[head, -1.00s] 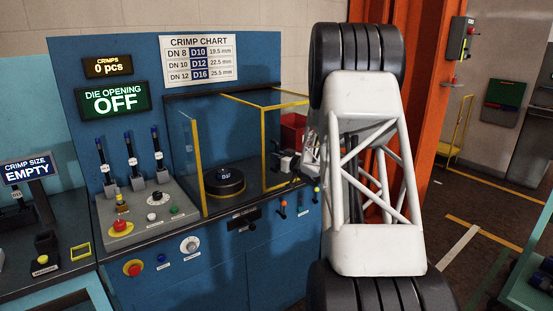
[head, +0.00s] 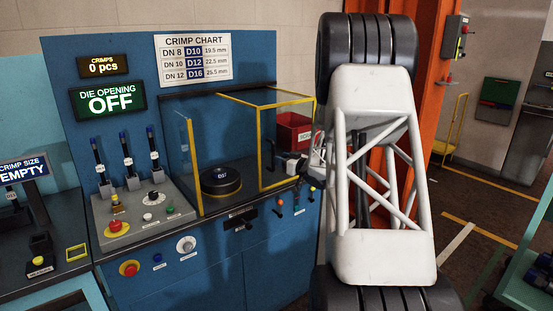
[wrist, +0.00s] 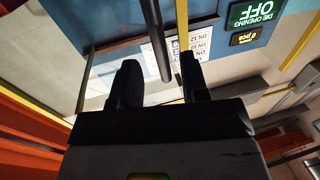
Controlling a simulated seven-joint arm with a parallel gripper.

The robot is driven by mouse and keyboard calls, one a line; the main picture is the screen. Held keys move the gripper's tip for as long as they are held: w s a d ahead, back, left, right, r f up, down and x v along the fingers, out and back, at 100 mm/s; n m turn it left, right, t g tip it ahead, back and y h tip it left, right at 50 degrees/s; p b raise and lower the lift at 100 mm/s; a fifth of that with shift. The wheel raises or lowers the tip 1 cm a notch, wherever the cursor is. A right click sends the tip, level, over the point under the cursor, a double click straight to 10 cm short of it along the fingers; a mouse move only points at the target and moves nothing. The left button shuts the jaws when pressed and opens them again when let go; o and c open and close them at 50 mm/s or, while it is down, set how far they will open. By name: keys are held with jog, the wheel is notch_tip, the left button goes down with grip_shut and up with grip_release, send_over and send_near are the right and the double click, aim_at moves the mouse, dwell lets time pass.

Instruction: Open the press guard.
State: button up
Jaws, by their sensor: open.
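The press guard (head: 259,150) is a clear box with yellow edges on the blue press in the head view. A round black die (head: 221,181) with a yellow band sits inside it. My gripper (head: 297,168) is at the guard's right side, partly hidden by my arm. In the wrist view my gripper (wrist: 158,72) has its two dark fingers apart. A dark bar (wrist: 155,40) runs between them, with a gap visible on its left; I cannot tell whether it touches the right finger. A yellow edge (wrist: 185,70) of the guard shows by the right finger.
A control panel (head: 146,212) with levers and buttons stands left of the guard. A red bin (head: 294,132) is behind the guard's right side. Small coloured levers (head: 297,200) project from the press front below my gripper. An orange column (head: 436,110) rises behind my arm.

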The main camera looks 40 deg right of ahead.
jog(key=shift+s+d, duration=0.15)
jog(key=shift+s, duration=0.6)
jog(key=shift+s+d, duration=0.15)
jog(key=shift+s, duration=0.55)
jog(key=a+r+m+g+h, duration=0.2)
jog(key=a+r+h, duration=0.3)
jog(key=a+r, duration=0.5)
jog(key=s+a+r+m+g+h, duration=0.1)
jog(key=s+a+g, duration=0.1)
jog(key=s+a, duration=0.35)
jog(key=s+a+m+g+h, duration=0.1)
jog(key=s+a+g, duration=0.15)
jog(key=a, duration=0.65)
jog(key=s+a+f+g+y, duration=0.1)
jog(key=s+a+g, duration=0.1)
jog(key=s+a, duration=0.6)
jog(key=s+a+f+n+g+y, duration=0.1)
jog(key=s+a, duration=0.7)
jog(key=s, duration=0.8)
jog(key=s+a+f+g+y, duration=0.1)
jog(key=s+a+f+g, duration=0.1)
jog(key=s+a+g, duration=0.3)
jog(key=s+a, duration=0.3)
jog(key=s, duration=0.4)
jog(key=shift+a+f+n+y, duration=0.15)
jog(key=shift+n+y, duration=0.15)
jog(key=shift+s+g, duration=0.1)
jog(key=shift+g, duration=0.15)
